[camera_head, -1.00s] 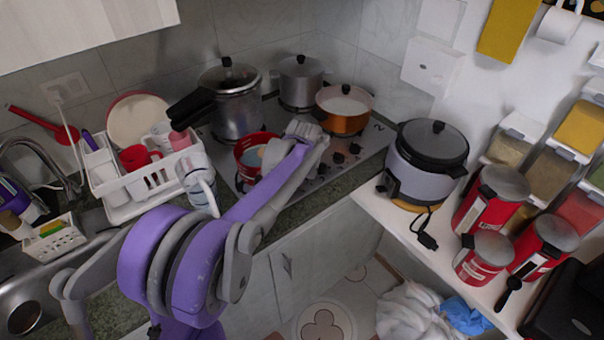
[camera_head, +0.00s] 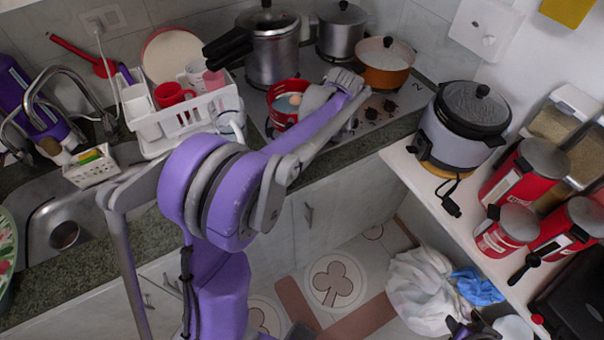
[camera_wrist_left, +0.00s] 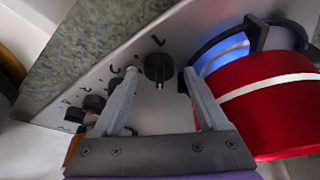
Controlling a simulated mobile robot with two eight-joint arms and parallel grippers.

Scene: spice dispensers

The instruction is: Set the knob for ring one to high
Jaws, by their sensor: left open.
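The stove's steel panel (camera_wrist_left: 155,115) carries a row of black knobs. The end knob (camera_wrist_left: 158,66) lies between the two fingertips of my left gripper (camera_wrist_left: 160,76) in the left wrist view, with a gap on both sides. The gripper is open. Other knobs (camera_wrist_left: 115,86) run to the left. Marks beside the knobs are too small to read. In the head view my left gripper (camera_head: 345,82) is over the stove front, and its arm hides part of the panel; two knobs (camera_head: 371,113) show to its right. A purple and dark part at the bottom right may be my right gripper (camera_head: 472,329).
A red pot (camera_head: 283,118) stands on the stove near my left gripper; it also shows in the wrist view (camera_wrist_left: 270,105). An orange pan (camera_head: 386,76) and pressure cooker (camera_head: 270,50) stand behind. A rice cooker (camera_head: 460,130) sits on the white shelf.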

